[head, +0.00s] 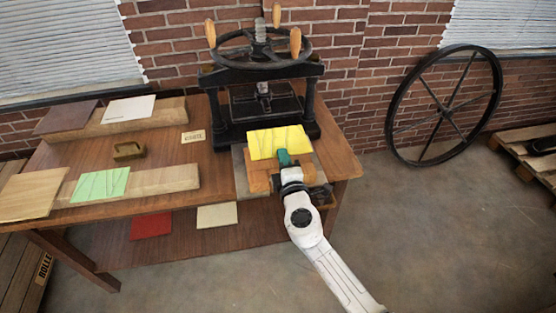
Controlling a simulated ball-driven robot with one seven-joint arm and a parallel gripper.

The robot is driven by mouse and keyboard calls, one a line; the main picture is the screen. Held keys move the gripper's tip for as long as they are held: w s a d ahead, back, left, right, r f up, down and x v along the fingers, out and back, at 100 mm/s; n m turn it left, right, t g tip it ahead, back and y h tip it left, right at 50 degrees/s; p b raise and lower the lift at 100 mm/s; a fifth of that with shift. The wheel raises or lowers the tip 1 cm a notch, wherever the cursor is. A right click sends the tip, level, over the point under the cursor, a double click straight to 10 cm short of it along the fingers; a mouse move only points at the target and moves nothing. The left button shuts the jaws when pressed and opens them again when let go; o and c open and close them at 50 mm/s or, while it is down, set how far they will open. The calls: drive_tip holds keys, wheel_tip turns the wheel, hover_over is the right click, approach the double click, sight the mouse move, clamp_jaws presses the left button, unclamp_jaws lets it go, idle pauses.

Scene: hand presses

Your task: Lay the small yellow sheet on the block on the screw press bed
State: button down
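The small yellow sheet (266,145) is at the front of the black screw press (308,102), with its near edge at the green tips of my gripper (284,157). My gripper looks shut on that near edge. An orange-brown wooden block (257,182) shows below and in front of the sheet, on a grey bed plate (241,172) that sticks out from the press. The sheet and my gripper hide much of the block. I cannot tell whether the sheet touches the block or hangs just above it.
A green sheet (100,184), a tan board (32,194), a white sheet (129,109) and a brown board (66,117) lie to the left on the table (215,170). A brass object (129,151) stands between them. A large spoked wheel (398,128) leans at the right wall.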

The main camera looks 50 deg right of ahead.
wheel_tip(320, 180, down, 7)
drive_tip(key=b, duration=0.5)
drive_tip(key=shift+r+b, duration=0.2)
drive_tip(key=shift+b, duration=0.2)
drive_tip(key=shift+f+b, duration=0.15)
drive_tip(key=shift+b, duration=0.4)
idle(1.9)
drive_tip(key=c, duration=1.8)
unclamp_jaws()
drive_tip(key=o, duration=0.5)
drive_tip(key=shift+o, duration=0.4)
drive_tip(key=shift+o, duration=0.6)
